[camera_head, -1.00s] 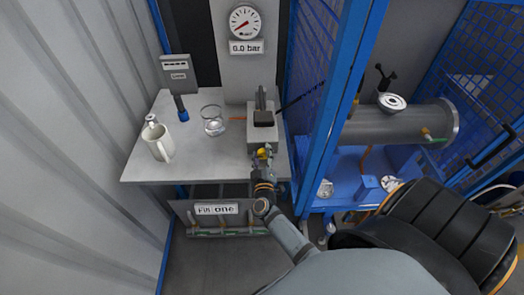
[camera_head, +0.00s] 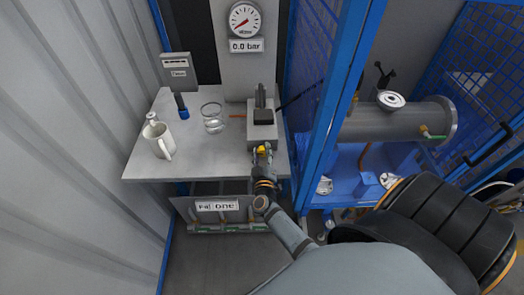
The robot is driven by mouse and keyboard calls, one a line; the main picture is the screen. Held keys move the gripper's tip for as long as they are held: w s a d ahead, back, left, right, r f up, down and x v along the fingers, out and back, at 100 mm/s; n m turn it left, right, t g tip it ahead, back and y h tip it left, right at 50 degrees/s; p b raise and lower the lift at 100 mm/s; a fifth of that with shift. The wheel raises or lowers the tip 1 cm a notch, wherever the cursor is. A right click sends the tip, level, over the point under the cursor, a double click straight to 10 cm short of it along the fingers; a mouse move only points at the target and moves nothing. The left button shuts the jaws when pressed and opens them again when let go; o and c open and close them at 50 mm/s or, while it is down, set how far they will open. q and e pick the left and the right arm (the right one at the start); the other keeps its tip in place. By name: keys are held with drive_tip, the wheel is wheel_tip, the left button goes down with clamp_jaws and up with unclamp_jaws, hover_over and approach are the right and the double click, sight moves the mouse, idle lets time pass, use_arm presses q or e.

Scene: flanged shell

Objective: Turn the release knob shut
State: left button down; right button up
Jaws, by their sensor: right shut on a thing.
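The release knob (camera_head: 261,149) is a small yellow knob on the front of a grey pump box (camera_head: 262,132) near the right edge of the bench. My right gripper (camera_head: 262,153) is at the knob, shut on it, and hides part of it. A black lever or handle (camera_head: 261,97) stands up from the box. The gauge (camera_head: 245,19) above reads at the low end, and its display (camera_head: 246,45) shows 0.0 bar. My left gripper is not in view.
A blue cage post (camera_head: 335,110) rises just right of the bench. Beyond it a grey cylinder (camera_head: 385,124) lies above a blue base.

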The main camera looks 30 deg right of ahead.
drive_tip(key=m+p, duration=0.1)
drive_tip(key=m, duration=0.2)
drive_tip(key=shift+d+r+m+p, duration=0.1)
drive_tip(key=shift+r+m+p, duration=0.05)
drive_tip(key=shift+m+p, duration=0.15)
drive_tip(key=m, duration=0.3)
drive_tip(key=shift+m+p, duration=0.3)
drive_tip(key=shift+p, duration=0.05)
drive_tip(key=m, duration=0.4)
drive_tip(key=shift+s+d+m, duration=0.1)
drive_tip(key=shift+d+m, duration=0.05)
drive_tip(key=shift+m, duration=0.15)
drive_tip(key=shift+f+m, duration=0.2)
drive_tip(key=shift+m, duration=2.1)
drive_tip(key=o, duration=0.9)
